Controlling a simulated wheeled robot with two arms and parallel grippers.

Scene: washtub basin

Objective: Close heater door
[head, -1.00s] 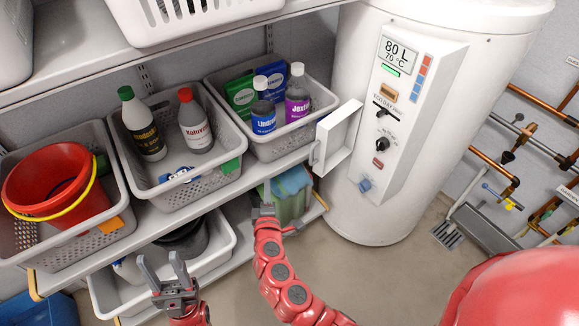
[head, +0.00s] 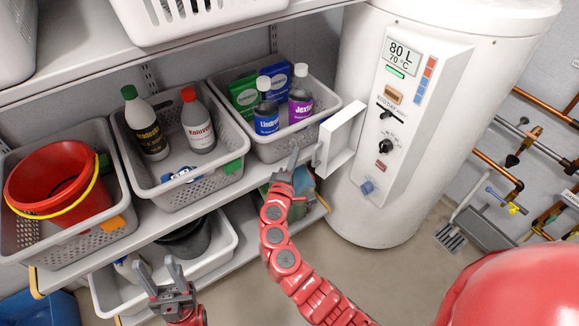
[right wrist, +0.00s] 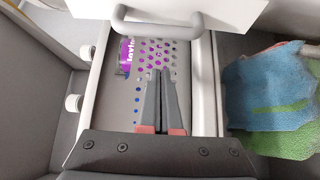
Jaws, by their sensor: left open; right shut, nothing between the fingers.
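The white water heater (head: 385,190) stands at the right of the shelf. Its small white heater door (head: 341,138) stands swung open to the left of the control panel, with its handle on the outer left side. My right gripper (head: 293,154) is shut and empty, just left of and slightly below the door. In the right wrist view the closed fingers (right wrist: 160,72) point towards the grey door handle (right wrist: 157,28), with a visible gap. My left gripper (head: 161,270) is open and empty, low in front of the lower shelf.
Grey baskets with bottles and boxes (head: 290,140) and a red bucket (head: 58,182) fill the shelf at the left. The nearest basket sits right beside the door. Coloured cloth (right wrist: 270,100) hangs to the right in the wrist view. Pipes (head: 497,172) run along the right wall.

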